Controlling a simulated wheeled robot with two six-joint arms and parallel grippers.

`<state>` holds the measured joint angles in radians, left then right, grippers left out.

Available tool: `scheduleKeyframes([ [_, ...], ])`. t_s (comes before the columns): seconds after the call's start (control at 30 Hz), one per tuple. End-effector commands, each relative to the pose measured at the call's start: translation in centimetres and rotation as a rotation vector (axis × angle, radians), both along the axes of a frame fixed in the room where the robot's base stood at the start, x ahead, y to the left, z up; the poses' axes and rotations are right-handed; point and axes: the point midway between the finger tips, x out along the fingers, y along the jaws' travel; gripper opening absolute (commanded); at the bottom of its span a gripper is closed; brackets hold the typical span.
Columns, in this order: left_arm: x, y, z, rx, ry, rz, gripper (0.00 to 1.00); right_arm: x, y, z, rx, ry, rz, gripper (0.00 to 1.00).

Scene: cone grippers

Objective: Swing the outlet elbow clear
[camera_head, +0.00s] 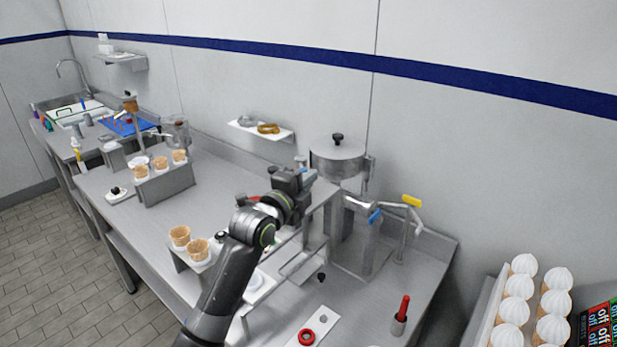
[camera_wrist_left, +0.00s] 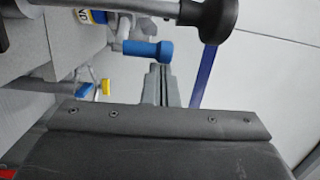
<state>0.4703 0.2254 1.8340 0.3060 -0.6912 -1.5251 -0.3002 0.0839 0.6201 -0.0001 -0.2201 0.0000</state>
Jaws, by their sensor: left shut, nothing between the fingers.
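A steel cylindrical vessel (camera_head: 338,160) with a black-knobbed lid stands on the machine at the back of the bench. Metal piping (camera_head: 357,203) extends to its right, with a blue handle (camera_head: 375,216) and a yellow handle (camera_head: 411,200); I cannot tell which part is the outlet elbow. My left gripper (camera_head: 308,176) is in front of the vessel, shut and empty. In the left wrist view its fingers (camera_wrist_left: 160,84) appear just below the blue handle (camera_wrist_left: 147,48); contact is unclear. The yellow handle (camera_wrist_left: 105,88) shows to the left there. My right gripper is out of view.
A black knob (camera_wrist_left: 207,17) on a metal rod is close above the fingers in the wrist view. Cone holders (camera_head: 165,184) stand on the bench to the left. A red-handled tool (camera_head: 401,310) stands at the front right. A wall shelf (camera_head: 260,131) holds rings.

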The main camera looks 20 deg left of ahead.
Motion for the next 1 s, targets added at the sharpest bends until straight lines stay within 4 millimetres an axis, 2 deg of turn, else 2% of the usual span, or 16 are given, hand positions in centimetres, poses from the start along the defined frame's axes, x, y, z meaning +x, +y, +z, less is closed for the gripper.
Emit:
scheduleKeyframes([
  [0.17,-0.1,0.2,-0.1,0.001,0.0,0.001,0.0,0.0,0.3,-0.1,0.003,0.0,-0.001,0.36],
  [0.53,-1.3,3.9,-0.1,0.004,-0.002,0.001,0.0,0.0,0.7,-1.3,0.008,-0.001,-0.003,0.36],
  [1.0,-1.4,4.1,0.0,0.0,0.0,0.0,0.0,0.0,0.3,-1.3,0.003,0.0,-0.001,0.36],
])
